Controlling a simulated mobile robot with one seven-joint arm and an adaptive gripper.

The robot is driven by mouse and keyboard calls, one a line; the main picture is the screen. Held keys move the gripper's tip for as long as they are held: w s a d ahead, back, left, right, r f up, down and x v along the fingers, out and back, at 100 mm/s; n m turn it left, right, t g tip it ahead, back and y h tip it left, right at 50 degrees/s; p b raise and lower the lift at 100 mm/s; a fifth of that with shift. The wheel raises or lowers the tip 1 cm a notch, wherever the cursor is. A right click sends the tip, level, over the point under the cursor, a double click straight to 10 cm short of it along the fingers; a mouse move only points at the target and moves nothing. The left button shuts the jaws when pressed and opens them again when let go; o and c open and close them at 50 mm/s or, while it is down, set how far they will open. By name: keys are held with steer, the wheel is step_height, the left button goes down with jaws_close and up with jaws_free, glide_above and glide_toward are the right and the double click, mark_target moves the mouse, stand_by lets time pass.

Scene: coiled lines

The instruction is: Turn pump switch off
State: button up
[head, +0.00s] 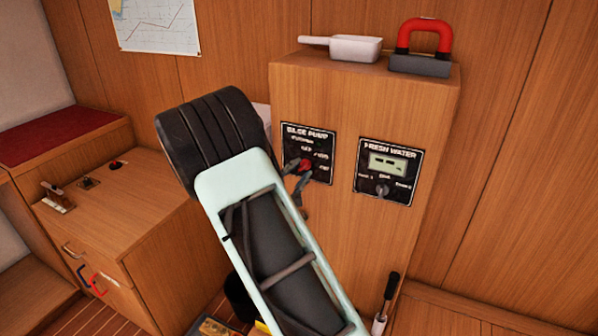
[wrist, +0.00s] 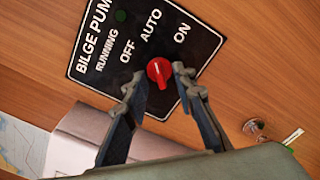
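The bilge pump panel (head: 320,148) is a black plate on the front of the wooden cabinet, and it also shows in the wrist view (wrist: 95,68). Its red knob (wrist: 159,73) sits below the labels OFF, AUTO and ON; it also shows in the head view (head: 305,165). I cannot tell clearly which label the knob points to. My gripper (wrist: 157,76) is open, with one fingertip on each side of the knob and small gaps in the wrist picture. Depth between fingertips and knob is unclear. In the head view my gripper (head: 298,184) is partly hidden by my arm.
A fresh water panel (head: 387,171) with a display and dark knob is right of the pump panel. A white scoop (head: 355,48) and a red-handled block (head: 420,66) rest on the cabinet top. A low wooden counter (head: 125,205) stands at left.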

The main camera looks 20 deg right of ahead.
steer(key=shift+c, duration=0.6)
jaws_close()
steer(key=shift+n, duration=0.3)
steer(key=n+p, duration=0.1)
steer(key=n, duration=0.3)
steer(key=shift+r, duration=0.1)
steer(key=shift+n+p, duration=1.15)
steer(key=shift+n, duration=0.95)
steer(key=shift+o, duration=0.6)
jaws_free()
